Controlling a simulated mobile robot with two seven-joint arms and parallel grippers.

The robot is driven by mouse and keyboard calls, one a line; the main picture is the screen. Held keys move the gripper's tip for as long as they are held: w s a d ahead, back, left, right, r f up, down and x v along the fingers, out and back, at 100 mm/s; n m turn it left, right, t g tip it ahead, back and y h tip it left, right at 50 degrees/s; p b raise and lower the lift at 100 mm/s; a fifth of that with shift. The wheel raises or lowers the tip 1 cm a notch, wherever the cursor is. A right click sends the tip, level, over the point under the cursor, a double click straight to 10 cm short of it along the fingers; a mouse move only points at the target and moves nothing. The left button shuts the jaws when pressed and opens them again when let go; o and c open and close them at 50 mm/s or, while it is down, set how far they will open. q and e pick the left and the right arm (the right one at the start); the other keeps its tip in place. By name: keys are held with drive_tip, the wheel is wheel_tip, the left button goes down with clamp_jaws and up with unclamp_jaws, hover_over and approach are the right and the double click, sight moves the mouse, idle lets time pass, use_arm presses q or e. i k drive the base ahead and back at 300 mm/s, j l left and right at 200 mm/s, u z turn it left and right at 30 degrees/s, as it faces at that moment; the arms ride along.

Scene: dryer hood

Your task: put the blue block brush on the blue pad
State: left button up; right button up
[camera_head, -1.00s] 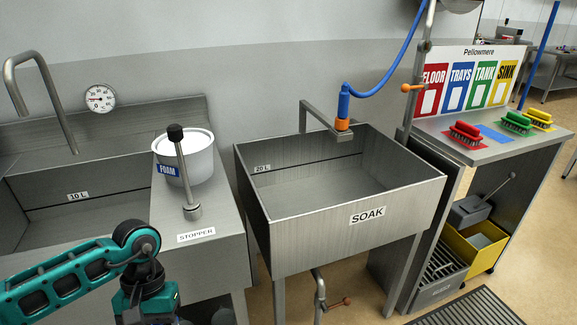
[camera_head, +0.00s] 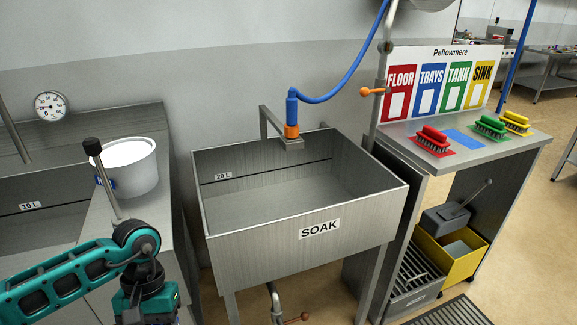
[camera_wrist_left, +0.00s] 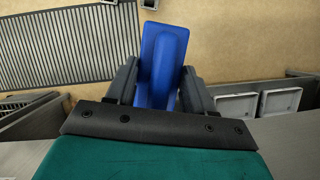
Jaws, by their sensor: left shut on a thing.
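The blue block brush (camera_wrist_left: 164,45) is between the fingers of my left gripper (camera_wrist_left: 160,85) in the left wrist view, and the gripper is shut on it. Its bristles are hidden. In the head view my left arm comes in at the lower left, and its gripper and the brush are out of the picture. The blue pad (camera_head: 465,138) lies bare on the steel shelf top at the right, under the TRAYS sign. It is between the red brush (camera_head: 433,140) and the green brush (camera_head: 490,126). My right gripper is not in view.
The SOAK sink (camera_head: 318,228) stands between my left arm and the shelf unit (camera_head: 500,152). A white FOAM bucket (camera_head: 130,168) is on the left counter. A yellow brush (camera_head: 516,122) sits at the shelf's right. A yellow bin (camera_head: 455,258) is below. Floor mat (camera_head: 452,312) in front.

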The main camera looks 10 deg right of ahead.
sight(462, 138)
drive_tip(key=i+l, duration=0.1)
drive_tip(key=l, duration=1)
drive_tip(key=i+l, duration=0.15)
drive_tip(key=l, duration=0.4)
drive_tip(key=i+l, duration=0.1)
drive_tip(key=l, duration=1)
drive_tip(key=i+l, duration=0.15)
drive_tip(key=l, duration=0.95)
drive_tip(key=i+z, duration=0.05)
